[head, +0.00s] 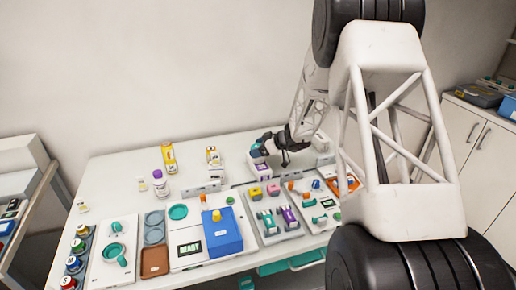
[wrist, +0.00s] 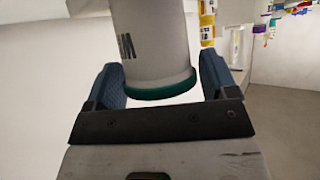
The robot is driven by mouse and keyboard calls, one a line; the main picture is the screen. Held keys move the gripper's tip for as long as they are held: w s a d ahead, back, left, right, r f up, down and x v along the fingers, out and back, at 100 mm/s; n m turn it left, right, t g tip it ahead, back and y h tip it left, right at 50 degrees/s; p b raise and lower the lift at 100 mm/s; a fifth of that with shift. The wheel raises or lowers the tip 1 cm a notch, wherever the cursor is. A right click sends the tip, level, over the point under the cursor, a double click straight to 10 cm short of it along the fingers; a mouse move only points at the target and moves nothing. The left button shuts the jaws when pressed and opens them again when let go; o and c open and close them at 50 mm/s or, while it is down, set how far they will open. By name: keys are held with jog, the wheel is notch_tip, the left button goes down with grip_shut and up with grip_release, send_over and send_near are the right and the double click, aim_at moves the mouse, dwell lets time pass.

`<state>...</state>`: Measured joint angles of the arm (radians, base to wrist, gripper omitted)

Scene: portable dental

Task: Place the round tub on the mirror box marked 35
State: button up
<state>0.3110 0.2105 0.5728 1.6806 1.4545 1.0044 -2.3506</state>
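A white round tub (wrist: 152,50) with a green rim and dark lettering shows in the wrist view. It stands tilted in the picture between the two blue fingers of my gripper (wrist: 165,85). Both fingers lie against its sides with no clear gap, so my gripper looks shut on it. In the head view my gripper (head: 268,145) is over the back part of the table, and the tub is hard to make out there. The number 35 cannot be read on any box, so I cannot tell which is the mirror box.
The white table (head: 130,170) carries a blue box (head: 222,232), a teal cup (head: 116,253), a brown tray (head: 155,262) and a purple-capped bottle (head: 160,184). A yellow bottle (head: 169,156) stands at the back left. Small coloured items crowd the front right. The back left tabletop is mostly clear.

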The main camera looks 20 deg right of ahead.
jog(key=shift+o, duration=1.1)
jog(key=shift+r, duration=0.15)
jog(key=v, duration=1.2)
